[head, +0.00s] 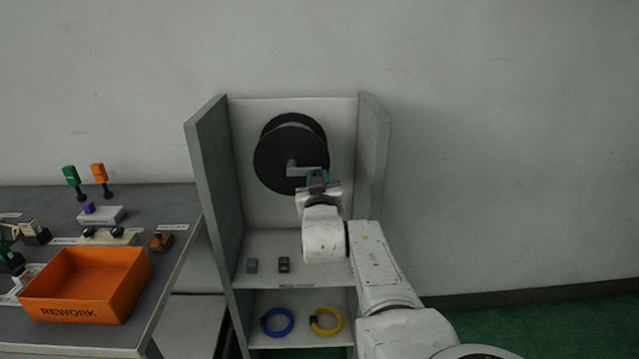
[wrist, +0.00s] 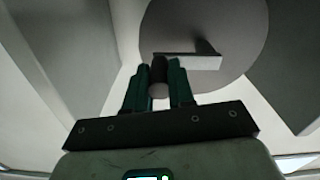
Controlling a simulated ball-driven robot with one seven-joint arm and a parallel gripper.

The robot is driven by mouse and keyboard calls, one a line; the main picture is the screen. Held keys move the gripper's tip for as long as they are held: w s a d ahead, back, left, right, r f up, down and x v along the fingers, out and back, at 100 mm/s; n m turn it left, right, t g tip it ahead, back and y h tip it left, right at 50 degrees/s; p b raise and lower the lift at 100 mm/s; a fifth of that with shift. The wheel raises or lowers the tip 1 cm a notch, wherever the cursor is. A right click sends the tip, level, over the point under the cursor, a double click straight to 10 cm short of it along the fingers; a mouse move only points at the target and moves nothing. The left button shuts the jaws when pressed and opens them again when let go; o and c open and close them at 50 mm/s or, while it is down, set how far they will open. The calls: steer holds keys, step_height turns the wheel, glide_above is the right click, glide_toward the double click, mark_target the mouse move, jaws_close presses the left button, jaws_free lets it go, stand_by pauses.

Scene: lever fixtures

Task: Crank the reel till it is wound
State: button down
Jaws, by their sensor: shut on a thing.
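The black reel (head: 279,146) is mounted on the back panel of an open grey cabinet in the head view. It fills the upper part of the wrist view (wrist: 222,28). A grey crank arm (head: 305,171) reaches right from its hub; it also shows in the wrist view (wrist: 196,60). My gripper (head: 318,180) is at the outer end of the crank. In the wrist view my gripper (wrist: 163,75) has its two green fingers shut on the dark crank handle (wrist: 159,68). How much line is on the reel cannot be told.
Cabinet side walls (head: 212,170) stand left and right of the reel. A shelf below holds two small dark blocks (head: 284,264); a lower one has a blue ring (head: 277,321) and a yellow ring (head: 326,320). A table with an orange REWORK bin (head: 85,284) stands left.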

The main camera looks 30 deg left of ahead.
steer(key=shift+f, duration=0.15)
steer(key=c, duration=1)
jaws_free()
steer(key=shift+o, duration=0.2)
steer(key=shift+s+d+r+p, duration=0.1)
steer(key=shift+r+p, duration=0.1)
steer(key=shift+p, duration=0.35)
steer(key=shift+s+d+r+p, duration=0.15)
steer(key=shift+s+p, duration=0.1)
steer(key=shift+p, duration=0.85)
steer(key=p+v, duration=1)
steer(key=p, duration=0.8)
steer(key=shift+f+p, duration=0.35)
